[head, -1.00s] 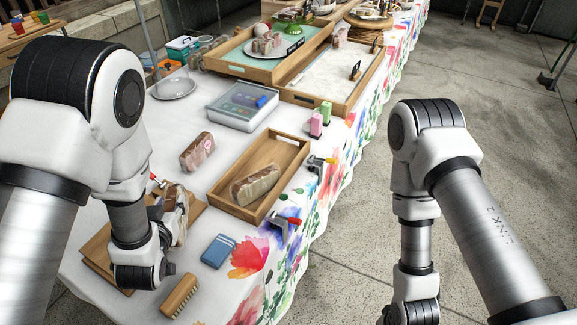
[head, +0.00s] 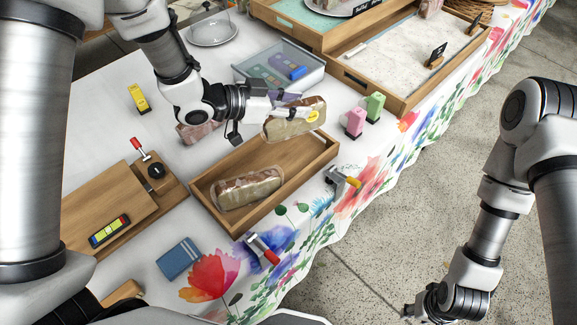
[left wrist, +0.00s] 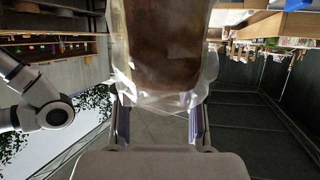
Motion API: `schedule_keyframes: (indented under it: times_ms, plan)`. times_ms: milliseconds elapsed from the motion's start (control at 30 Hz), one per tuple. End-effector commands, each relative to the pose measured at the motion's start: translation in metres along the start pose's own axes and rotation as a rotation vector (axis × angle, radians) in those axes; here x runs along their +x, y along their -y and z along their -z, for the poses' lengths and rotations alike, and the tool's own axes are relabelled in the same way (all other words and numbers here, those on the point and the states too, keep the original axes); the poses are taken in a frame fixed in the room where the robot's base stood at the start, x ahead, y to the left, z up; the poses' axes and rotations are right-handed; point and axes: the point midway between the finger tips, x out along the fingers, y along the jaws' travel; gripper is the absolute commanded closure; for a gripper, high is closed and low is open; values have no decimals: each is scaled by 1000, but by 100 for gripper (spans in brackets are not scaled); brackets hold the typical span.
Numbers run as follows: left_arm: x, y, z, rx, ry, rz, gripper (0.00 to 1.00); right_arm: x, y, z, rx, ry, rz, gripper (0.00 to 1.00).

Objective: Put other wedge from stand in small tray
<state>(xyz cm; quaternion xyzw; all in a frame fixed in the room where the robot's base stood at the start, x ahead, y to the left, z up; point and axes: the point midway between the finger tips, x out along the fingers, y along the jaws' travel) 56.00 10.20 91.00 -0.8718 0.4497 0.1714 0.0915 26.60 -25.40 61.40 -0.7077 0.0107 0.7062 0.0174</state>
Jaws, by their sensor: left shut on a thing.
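My left gripper (head: 270,108) is shut on a wrapped brown wedge (head: 294,122) with a yellow sticker. It holds the wedge in the air above the far end of the small wooden tray (head: 318,153). In the left wrist view the wrapped wedge (left wrist: 165,50) fills the space between the fingers. Another wrapped wedge (head: 246,188) lies in the near part of the tray. The wooden stand (head: 110,200) at the left has a red-handled clamp and a spirit level on it. My right gripper (head: 437,302) hangs at the lower right, away from the table; its fingers are not clear.
A wrapped loaf (head: 197,132) lies partly hidden behind my left gripper. Pink (head: 355,121) and green (head: 374,106) blocks stand right of the tray. Clamps (head: 343,181) grip the table edge. A blue book (head: 179,259) lies in front, a clear lidded box (head: 279,66) behind.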

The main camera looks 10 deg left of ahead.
Motion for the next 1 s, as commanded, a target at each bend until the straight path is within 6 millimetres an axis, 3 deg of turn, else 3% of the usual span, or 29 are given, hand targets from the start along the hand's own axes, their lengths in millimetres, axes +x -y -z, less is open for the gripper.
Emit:
schedule_keyframes:
  times_ms: [567,933,967,1000]
  plan:
    - [36,-3,-90,7,3,-26,74,8,0,0,-1,-1,0,60]
    - [39,-2,-96,9,1,-24,74,10,0,0,-1,-1,0,60]
    - [38,-2,-95,9,1,-24,51,9,0,0,0,-1,0,60]
    - [38,-2,-95,9,1,-24,36,9,0,0,0,-1,0,60]
